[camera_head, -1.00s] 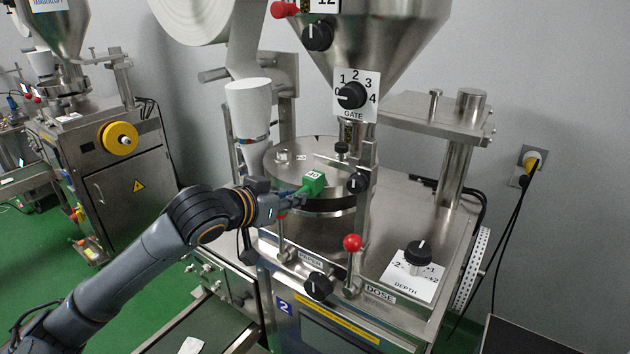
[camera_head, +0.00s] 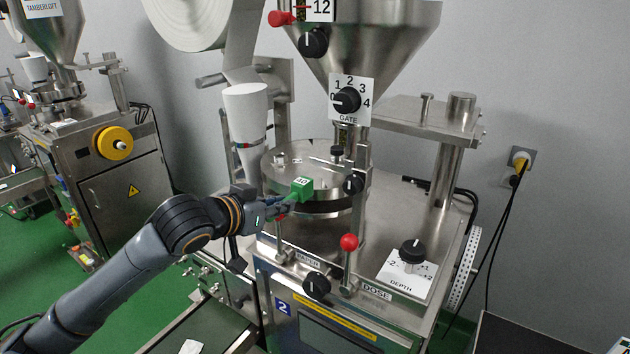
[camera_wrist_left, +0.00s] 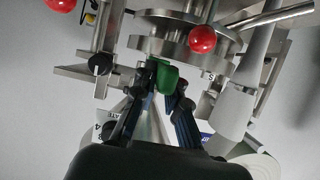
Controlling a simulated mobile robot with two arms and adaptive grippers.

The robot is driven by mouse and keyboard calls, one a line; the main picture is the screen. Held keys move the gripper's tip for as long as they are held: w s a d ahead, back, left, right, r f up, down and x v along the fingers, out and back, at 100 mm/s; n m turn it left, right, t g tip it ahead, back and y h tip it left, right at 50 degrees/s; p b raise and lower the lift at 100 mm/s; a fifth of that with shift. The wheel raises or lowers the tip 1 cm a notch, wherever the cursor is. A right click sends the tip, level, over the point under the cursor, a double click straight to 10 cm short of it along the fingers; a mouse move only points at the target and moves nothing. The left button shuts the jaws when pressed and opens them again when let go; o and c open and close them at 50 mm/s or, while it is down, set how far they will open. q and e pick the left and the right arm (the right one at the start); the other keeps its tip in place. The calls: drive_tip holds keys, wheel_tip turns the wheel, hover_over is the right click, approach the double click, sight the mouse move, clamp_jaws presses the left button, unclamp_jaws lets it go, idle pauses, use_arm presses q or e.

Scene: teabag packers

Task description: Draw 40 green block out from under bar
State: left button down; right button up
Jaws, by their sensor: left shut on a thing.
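The green block (camera_head: 302,187), marked 40, is at the front left edge of the round steel turntable (camera_head: 335,183). My left gripper (camera_head: 289,203) is shut on its near side, with the arm coming in from the left. In the left wrist view the green block (camera_wrist_left: 163,75) shows between the dark fingertips of the gripper (camera_wrist_left: 168,90). The bar (camera_head: 320,160) crosses above the turntable behind the block, and the block stands clear in front of it. I cannot tell whether the block touches the turntable. My right gripper is not in view.
The red ball lever (camera_head: 349,242) stands in front of the turntable, to the right of my gripper. The GATE dial (camera_head: 347,99) is above it and the DEPTH dial (camera_head: 412,250) at right. A white paper cone (camera_head: 245,105) hangs behind my gripper.

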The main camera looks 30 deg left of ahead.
use_arm(q)
drive_tip(key=p+v, duration=0.1)
drive_tip(key=v, duration=0.4)
drive_tip(key=shift+s+r, duration=0.15)
drive_tip(key=shift+r, duration=0.15)
